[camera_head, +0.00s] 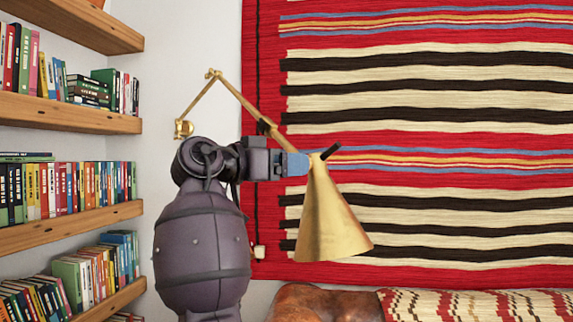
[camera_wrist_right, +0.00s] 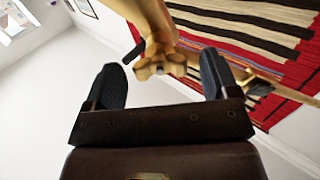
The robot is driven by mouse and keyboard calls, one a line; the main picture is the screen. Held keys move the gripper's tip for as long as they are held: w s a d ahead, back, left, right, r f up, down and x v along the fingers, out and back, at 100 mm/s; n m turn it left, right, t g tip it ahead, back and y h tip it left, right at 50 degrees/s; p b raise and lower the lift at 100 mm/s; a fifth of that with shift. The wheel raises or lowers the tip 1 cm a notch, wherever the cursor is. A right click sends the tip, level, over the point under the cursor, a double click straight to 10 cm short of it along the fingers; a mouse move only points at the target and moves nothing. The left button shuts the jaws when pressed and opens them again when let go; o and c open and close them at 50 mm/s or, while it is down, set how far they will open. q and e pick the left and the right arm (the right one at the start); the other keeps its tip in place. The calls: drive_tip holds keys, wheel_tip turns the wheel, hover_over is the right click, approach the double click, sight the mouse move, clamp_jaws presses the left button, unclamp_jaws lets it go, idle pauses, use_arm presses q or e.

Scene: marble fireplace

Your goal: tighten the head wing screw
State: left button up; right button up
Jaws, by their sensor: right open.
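A brass wall lamp has a cone-shaped head (camera_head: 334,222) pointing down, with a short dark stub (camera_head: 331,151) near its top. My right gripper (camera_head: 303,161) is at the top of the head, at the lamp arm's end. In the right wrist view the head wing screw (camera_wrist_right: 160,66), a lobed brass knob, shows between the two dark fingertips of my right gripper (camera_wrist_right: 160,76). The fingers are apart, with a gap on both sides of the screw. I cannot tell how deep the screw sits between them. In the head view the screw is hidden. My left gripper is not in view.
The jointed lamp arm (camera_head: 236,93) runs from a brass wall mount (camera_head: 183,128). Wooden bookshelves (camera_head: 80,222) full of books stand at the left. A striped red rug (camera_head: 430,178) hangs behind the lamp. A brown leather seat (camera_head: 325,303) with a patterned cover (camera_head: 470,306) is below.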

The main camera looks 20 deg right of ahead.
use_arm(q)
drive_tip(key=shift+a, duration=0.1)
use_arm(e)
drive_tip(key=c, duration=0.9)
drive_tip(key=shift+c, duration=0.2)
